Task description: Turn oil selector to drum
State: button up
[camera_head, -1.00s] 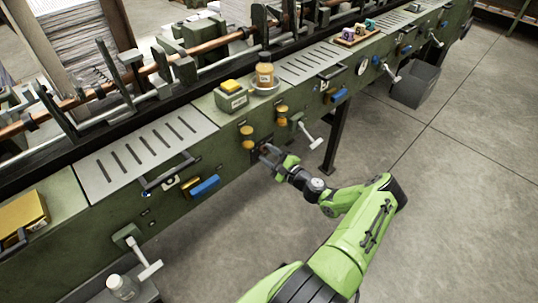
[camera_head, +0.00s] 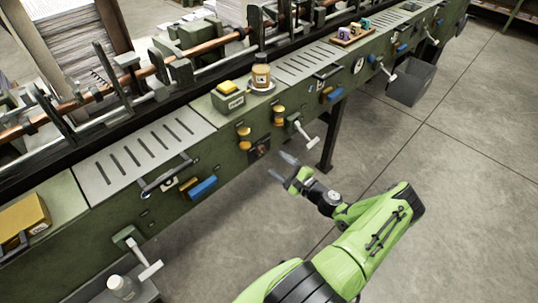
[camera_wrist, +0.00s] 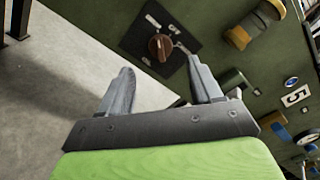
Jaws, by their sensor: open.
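The oil selector is a round brown knob (camera_wrist: 160,47) on a dark square plate (camera_wrist: 178,68) in the wrist view. The plate carries small white labels, one reading like "OFF"; the rest is too small to read. In the head view the selector (camera_head: 259,148) sits low on the green machine front, below the amber fittings. My gripper (camera_head: 282,166) is apart from the panel, just right of and below the knob. In the wrist view my gripper (camera_wrist: 163,80) is open, its two grey fingers spread and empty, with the knob beyond the gap between them.
An amber bottle (camera_head: 261,76) stands on the machine top. A grey bin (camera_head: 412,84) stands at right. The floor in front is clear.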

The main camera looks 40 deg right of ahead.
jog(key=s, duration=0.8)
jog(key=shift+s+p, duration=0.35)
jog(key=shift+d, duration=0.1)
jog(key=w+a+r+n+g+y+p, duration=0.2)
jog(key=w+a+r+n+g, duration=0.1)
jog(key=a+r+n+g, duration=0.55)
jog(key=w+a+r+n+g+y+p, duration=0.25)
jog(key=a+r+n+g, duration=0.35)
jog(key=a+r+n, duration=0.45)
jog(key=s+a+r+n+t+h+p, duration=0.1)
jog(key=s+a+r+n+h+p, duration=0.1)
jog(key=s+a+r, duration=0.3)
jog(key=s+a+r+n+t+h+p, duration=0.1)
jog(key=s+a+r+n+h, duration=0.2)
jog(key=s+a+r, duration=0.3)
jog(key=s+r+n, duration=0.1)
jog(key=s+r, duration=0.3)
jog(key=r, duration=0.4)
jog(key=shift+s+a+n+p, duration=0.2)
jog(key=shift+s+n+p, duration=0.1)
jog(key=shift+p, duration=0.05)
